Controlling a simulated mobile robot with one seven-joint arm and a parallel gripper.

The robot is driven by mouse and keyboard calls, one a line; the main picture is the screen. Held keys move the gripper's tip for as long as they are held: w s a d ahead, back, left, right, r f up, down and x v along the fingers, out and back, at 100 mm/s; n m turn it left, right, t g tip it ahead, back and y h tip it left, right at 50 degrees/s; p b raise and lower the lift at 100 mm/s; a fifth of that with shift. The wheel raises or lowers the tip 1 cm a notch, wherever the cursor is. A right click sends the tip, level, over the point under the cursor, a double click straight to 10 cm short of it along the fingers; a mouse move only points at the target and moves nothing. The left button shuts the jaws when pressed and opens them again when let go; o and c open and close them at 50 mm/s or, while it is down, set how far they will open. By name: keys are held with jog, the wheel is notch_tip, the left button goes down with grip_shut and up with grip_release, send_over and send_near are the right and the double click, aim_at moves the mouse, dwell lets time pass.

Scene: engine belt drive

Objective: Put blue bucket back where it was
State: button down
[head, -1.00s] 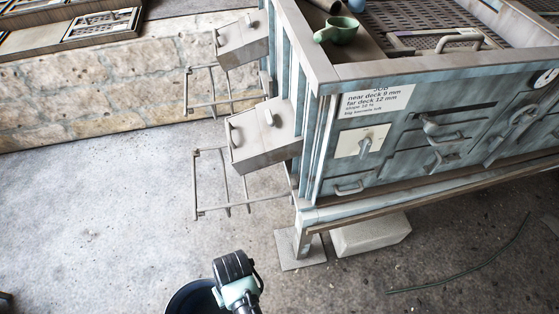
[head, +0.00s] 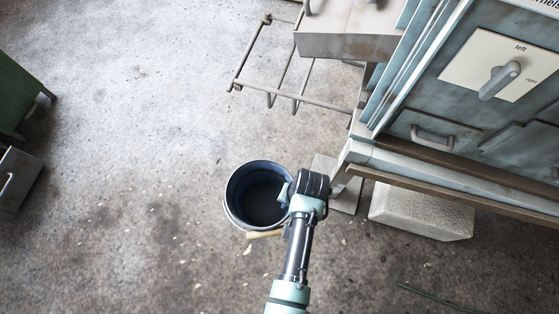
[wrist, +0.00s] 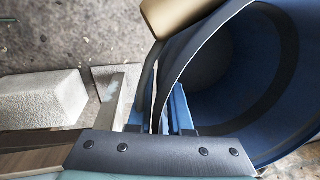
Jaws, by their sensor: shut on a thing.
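The blue bucket (head: 258,197) shows in the head view near the middle, its open mouth facing up toward the camera and its inside dark. A tan handle grip (head: 264,234) hangs at its near side. In the wrist view the bucket (wrist: 285,60) fills the right side, with the tan grip (wrist: 175,14) at the top. My gripper (head: 287,192) is at the bucket's right rim. In the wrist view its jaws (wrist: 160,115) are shut on the rim wall. Whether the bucket touches the floor is hard to tell.
The blue-grey machine cabinet (head: 470,110) stands to the right, its foot plate (head: 345,192) and a pale block (head: 420,210) close to my gripper. A metal rack frame (head: 290,75) juts out above the bucket in the picture. Green furniture (head: 20,95) stands far left. The floor between is clear.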

jog(key=d+f+m+b, duration=0.1)
jog(key=f+m+b, duration=0.1)
jog(key=f+b, duration=0.9)
jog(key=s+d+f+m+b, duration=0.1)
jog(key=f+b, duration=1)
jog(key=f, duration=0.4)
jog(key=f+m+b, duration=0.2)
jog(key=f+b, duration=0.9)
jog(key=f, duration=0.2)
jog(key=shift+s+d+m+b, duration=0.2)
jog(key=shift+d+m+b, duration=0.1)
jog(key=shift+d+b, duration=0.1)
jog(key=shift+f, duration=0.1)
jog(key=shift+f, duration=0.15)
jog(key=c, duration=0.8)
grip_release()
jog(key=shift+c, duration=0.2)
notch_tip(320, 180, up, 12)
jog(key=s+d+p, duration=0.1)
jog(key=p, duration=0.8)
jog(key=shift+d, duration=0.2)
jog(key=shift+t, duration=0.3)
